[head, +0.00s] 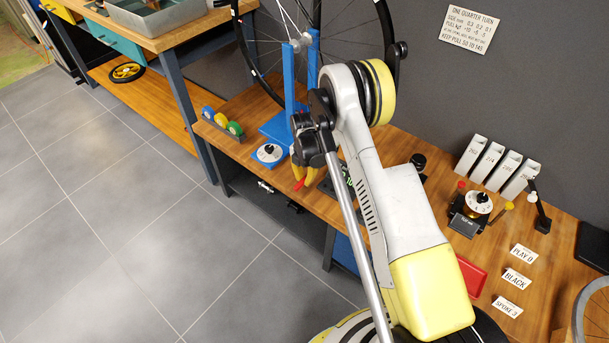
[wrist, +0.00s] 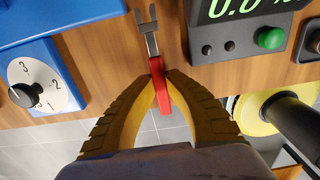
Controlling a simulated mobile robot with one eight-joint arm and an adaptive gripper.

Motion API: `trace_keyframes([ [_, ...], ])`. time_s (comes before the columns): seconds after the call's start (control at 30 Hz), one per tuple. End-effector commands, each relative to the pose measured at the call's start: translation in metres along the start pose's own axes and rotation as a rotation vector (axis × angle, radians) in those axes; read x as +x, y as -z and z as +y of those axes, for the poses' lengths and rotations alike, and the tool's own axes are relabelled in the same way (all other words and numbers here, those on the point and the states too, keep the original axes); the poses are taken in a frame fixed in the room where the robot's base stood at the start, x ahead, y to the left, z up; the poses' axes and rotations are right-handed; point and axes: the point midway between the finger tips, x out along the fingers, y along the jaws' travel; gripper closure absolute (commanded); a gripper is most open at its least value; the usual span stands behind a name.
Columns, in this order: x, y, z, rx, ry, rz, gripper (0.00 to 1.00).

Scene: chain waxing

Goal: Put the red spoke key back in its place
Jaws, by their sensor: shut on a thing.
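The red spoke key (wrist: 161,94) is between the two yellow fingers of my gripper (wrist: 160,78) in the wrist view. Its grey forked end points away from my gripper, over the wooden bench. My gripper is shut on the red part. In the head view my gripper (head: 306,176) is at the front edge of the bench, right of a white numbered dial, and a bit of the red key (head: 299,184) shows at its fingers. My arm hides part of the bench behind it. I cannot tell which spot is the key's place.
A blue wheel stand (head: 289,95) holds a spoked wheel, with the dial (head: 268,152) at its base. A display box (wrist: 250,30) is right of the key. A rack with blue, yellow and green discs (head: 220,121) stands left. A red tray (head: 471,276) and labels lie right.

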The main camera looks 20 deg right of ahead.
Motion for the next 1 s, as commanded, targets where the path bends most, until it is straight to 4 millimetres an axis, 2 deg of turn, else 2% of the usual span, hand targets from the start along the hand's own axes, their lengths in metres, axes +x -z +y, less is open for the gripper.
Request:
trace_keyframes([
  [0.1,0.009,0.000,0.000,0.000,0.000,0.000,1.00],
  [0.37,0.009,0.000,0.000,0.000,0.000,0.000,1.00],
  [0.4,0.009,0.000,0.000,0.000,0.000,0.000,0.83],
  [0.47,0.009,0.000,0.000,0.000,0.000,0.000,0.65],
  [0.8,0.007,0.000,0.000,0.000,0.000,0.000,0.64],
  [0.87,0.002,0.000,0.000,0.000,0.000,0.000,0.64],
  [1.0,-0.021,0.000,0.000,0.000,0.000,0.000,0.64],
])
